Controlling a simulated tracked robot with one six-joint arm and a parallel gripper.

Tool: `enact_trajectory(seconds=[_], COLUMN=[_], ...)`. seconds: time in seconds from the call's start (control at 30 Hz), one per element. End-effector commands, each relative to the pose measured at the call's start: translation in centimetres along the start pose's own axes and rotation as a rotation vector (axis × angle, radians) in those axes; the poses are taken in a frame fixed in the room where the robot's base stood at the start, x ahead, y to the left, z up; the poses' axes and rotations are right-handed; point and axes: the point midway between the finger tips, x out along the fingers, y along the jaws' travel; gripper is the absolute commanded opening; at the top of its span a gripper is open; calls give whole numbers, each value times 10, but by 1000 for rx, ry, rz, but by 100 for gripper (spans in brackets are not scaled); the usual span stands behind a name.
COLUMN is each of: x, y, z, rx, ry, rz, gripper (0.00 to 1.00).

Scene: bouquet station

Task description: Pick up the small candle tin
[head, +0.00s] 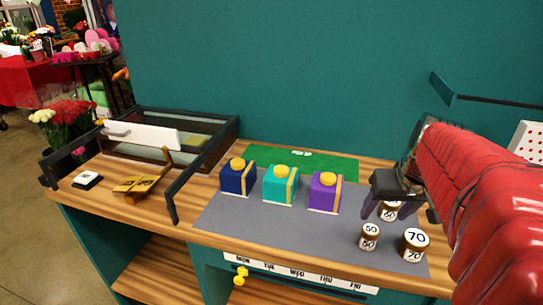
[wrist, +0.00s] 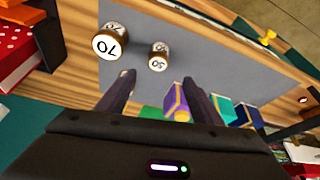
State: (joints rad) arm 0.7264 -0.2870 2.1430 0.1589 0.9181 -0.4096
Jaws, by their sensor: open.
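Navy (head: 237,177), teal (head: 280,185) and purple (head: 325,193) boxes with yellow tops line the back of the grey mat (head: 270,225). A green mat (head: 335,164) lies behind them. A glass-sided case (head: 150,138) stands left. The mat's front left is clear.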

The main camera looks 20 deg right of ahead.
Motion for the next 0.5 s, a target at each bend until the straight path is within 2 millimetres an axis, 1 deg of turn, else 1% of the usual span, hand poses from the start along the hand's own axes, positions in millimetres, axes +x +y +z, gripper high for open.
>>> enact_trajectory(seconds=[0.03, 0.1, 0.4, 0.5], x=[1, 1, 2, 6], y=[6, 9, 8, 8], z=[-1, -2, -2, -2], rx=[9, 12, 11, 11], ry=[-1, -1, -1, -1], rz=[3, 4, 4, 3], gripper=[60, 60, 60, 60])
